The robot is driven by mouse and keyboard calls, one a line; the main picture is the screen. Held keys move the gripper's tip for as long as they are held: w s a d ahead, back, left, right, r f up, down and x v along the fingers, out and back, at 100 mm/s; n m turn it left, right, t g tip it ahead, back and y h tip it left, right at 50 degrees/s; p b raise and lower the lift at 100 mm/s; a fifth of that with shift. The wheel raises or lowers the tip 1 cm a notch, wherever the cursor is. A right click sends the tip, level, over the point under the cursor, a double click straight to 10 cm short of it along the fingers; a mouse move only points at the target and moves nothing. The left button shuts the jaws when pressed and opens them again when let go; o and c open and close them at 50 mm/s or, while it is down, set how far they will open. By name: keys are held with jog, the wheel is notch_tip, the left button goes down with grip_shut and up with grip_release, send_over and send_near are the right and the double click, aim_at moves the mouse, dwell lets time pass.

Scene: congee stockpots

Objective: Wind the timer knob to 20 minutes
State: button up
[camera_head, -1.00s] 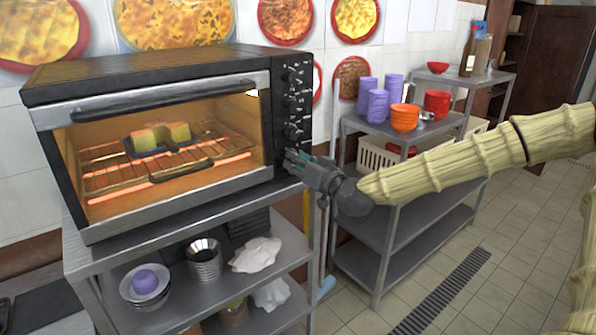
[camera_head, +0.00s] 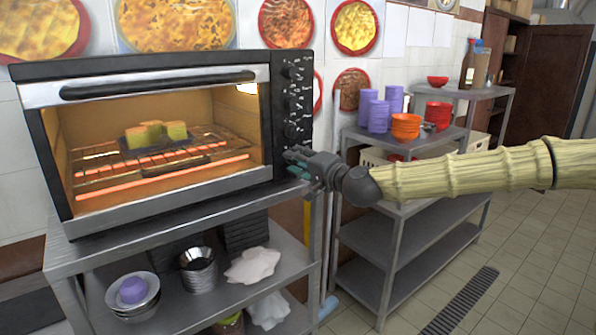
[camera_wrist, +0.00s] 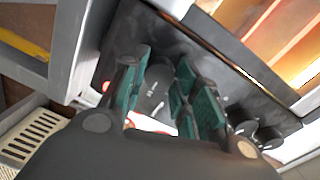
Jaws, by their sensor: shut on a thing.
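The toaster oven (camera_head: 160,65) stands on the left, glowing inside, with a dark control panel (camera_head: 293,105) on its right side. My gripper (camera_head: 297,160) is at the lower end of this panel, reaching in from the right. In the wrist view, a dark round knob (camera_wrist: 156,88) with a small white mark sits between the teal finger pads of my gripper (camera_wrist: 165,95), which is shut on it. In the head view, the fingers cover this knob. Its setting cannot be read. Two other knobs (camera_wrist: 242,121) (camera_wrist: 268,138) show farther along the panel.
The oven stands on a metal shelf unit (camera_head: 165,230) with bowls and cloths below. A second metal shelf (camera_head: 437,139) holds purple cups (camera_head: 379,115) and orange bowls (camera_head: 405,127) behind my arm. The floor at right is clear.

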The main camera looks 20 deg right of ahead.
jog(key=shift+w+d+m+y+b, duration=0.1)
jog(key=shift+m+y+b, duration=0.15)
jog(key=shift+m+b, duration=3.2)
jog(key=shift+d+m+y+b, duration=0.1)
jog(key=shift+m+y+b, duration=0.15)
jog(key=shift+m+b, duration=3.2)
jog(key=shift+m, duration=0.3)
jog(key=o, duration=1)
jog(key=shift+v, duration=6.05)
